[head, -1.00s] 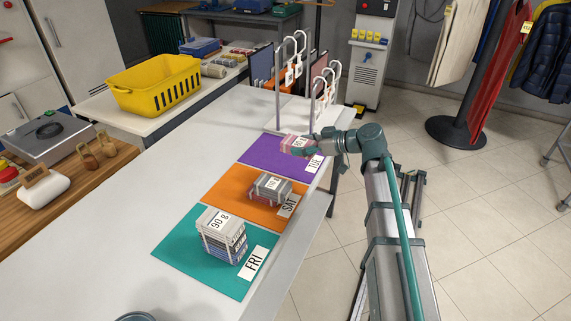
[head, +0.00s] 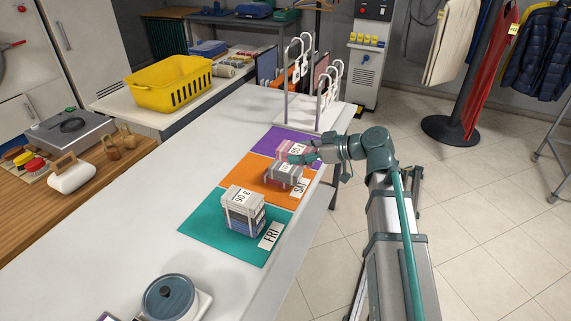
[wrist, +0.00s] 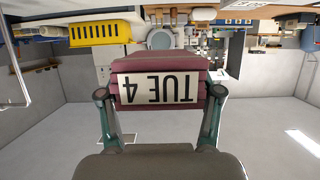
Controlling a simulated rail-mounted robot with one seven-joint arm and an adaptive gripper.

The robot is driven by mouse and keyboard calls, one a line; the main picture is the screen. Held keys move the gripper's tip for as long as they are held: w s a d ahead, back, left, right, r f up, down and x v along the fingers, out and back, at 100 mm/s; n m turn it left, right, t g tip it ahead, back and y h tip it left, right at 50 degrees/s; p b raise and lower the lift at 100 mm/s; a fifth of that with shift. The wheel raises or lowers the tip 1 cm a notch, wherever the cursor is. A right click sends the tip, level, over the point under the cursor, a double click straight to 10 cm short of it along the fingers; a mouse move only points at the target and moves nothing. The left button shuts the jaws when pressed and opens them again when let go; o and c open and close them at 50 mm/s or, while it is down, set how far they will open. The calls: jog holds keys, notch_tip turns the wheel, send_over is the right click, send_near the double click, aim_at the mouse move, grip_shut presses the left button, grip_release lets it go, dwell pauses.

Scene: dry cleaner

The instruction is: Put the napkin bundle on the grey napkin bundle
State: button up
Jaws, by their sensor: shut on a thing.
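The napkin bundle in my gripper is a pinkish-mauve stack (head: 291,147) with a white label. In the wrist view the bundle (wrist: 160,62) is between my two fingers, its label reading "TUE 4" upside down. My gripper (head: 301,158) is shut on it. The grey napkin bundle (head: 284,174) lies on the orange mat (head: 240,186) marked SAT. In the head view the held bundle appears just behind and above it; the gap between them is hard to tell. My gripper hides part of the held bundle.
A stack with a white label (head: 242,209) stands on the teal mat (head: 205,227) marked FRI. A purple mat (head: 268,143) is behind the orange one. A white hook rack (head: 300,122) stands at the table's far end.

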jog(key=w, duration=0.2)
jog(key=w+a+f+p, duration=0.1)
jog(key=w, duration=0.1)
jog(key=w+a+f, duration=0.1)
jog(key=w, duration=0.1)
jog(key=shift+w+a+f, duration=0.15)
jog(key=shift+f, duration=0.05)
jog(key=p, duration=0.1)
send_over(288, 168)
jog(key=s, duration=0.1)
jog(key=f, duration=0.4)
jog(key=shift+s+d, duration=0.15)
jog(key=shift+d, duration=0.2)
jog(key=shift+w+a+f+p, duration=0.15)
jog(key=shift+w+f, duration=0.2)
jog(key=shift+f, duration=0.15)
jog(key=shift+w+a+f+p, duration=0.15)
jog(key=shift+w+f, duration=0.15)
jog(key=shift+f, duration=0.15)
notch_tip(288, 168, down, 3)
jog(key=shift+r+p, duration=0.2)
jog(key=shift+p, duration=0.45)
jog(key=shift+f, duration=0.35)
jog(key=shift+f+b, duration=0.2)
jog(key=shift+b, duration=0.1)
jog(key=o, duration=1.2)
jog(key=shift+r, duration=0.1)
jog(key=shift+c, duration=0.2)
